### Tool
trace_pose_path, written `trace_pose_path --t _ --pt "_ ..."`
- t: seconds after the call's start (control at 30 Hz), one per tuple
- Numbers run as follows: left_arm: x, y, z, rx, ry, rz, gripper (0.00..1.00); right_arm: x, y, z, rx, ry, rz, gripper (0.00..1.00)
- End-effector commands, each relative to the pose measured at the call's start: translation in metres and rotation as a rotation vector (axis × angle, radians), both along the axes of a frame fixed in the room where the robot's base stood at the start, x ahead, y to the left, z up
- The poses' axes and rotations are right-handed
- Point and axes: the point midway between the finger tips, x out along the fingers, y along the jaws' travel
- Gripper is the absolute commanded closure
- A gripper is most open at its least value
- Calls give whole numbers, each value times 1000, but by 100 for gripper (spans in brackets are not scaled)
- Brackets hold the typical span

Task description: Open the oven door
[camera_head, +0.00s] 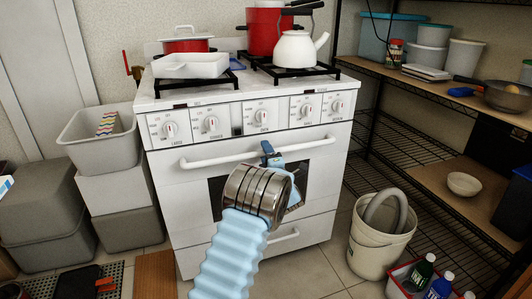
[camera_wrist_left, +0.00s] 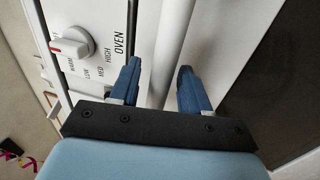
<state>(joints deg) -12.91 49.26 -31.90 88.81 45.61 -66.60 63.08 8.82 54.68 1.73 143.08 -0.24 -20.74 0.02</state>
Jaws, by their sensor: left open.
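The white oven (camera_head: 185,205) stands in the middle of the head view. Its door is shut, with a dark window and a long white handle (camera_head: 215,160) across the top. My left gripper (camera_head: 271,157) is at the handle, right of its middle, and hides part of the window. In the left wrist view the gripper (camera_wrist_left: 158,80) is open, with one blue finger on each side of the white handle bar (camera_wrist_left: 170,45). Whether either finger touches the bar I cannot tell. My right gripper is in neither view.
Control knobs (camera_head: 262,116) sit just above the handle. Red pots and a white kettle (camera_head: 297,50) stand on the stove top. Grey bins (camera_head: 95,143) are at the left. A bucket (camera_head: 378,240) and wire shelves flank the right. Some tiled floor shows in front.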

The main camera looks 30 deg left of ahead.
Motion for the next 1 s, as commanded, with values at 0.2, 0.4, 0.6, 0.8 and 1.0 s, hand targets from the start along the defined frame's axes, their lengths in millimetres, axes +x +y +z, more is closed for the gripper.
trace_pose_path --t 0.2,0.4,0.6,0.8,1.0 --pt "0 0 -1 -1 1 0 57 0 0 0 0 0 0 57" --pt "0 0 -1 -1 1 0 87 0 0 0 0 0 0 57" --pt "0 0 -1 0 1 0 100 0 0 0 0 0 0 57" --pt "0 -1 -3 2 -1 0 100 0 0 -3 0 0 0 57" --pt "-1 -7 -12 29 -23 -1 100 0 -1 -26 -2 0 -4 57"
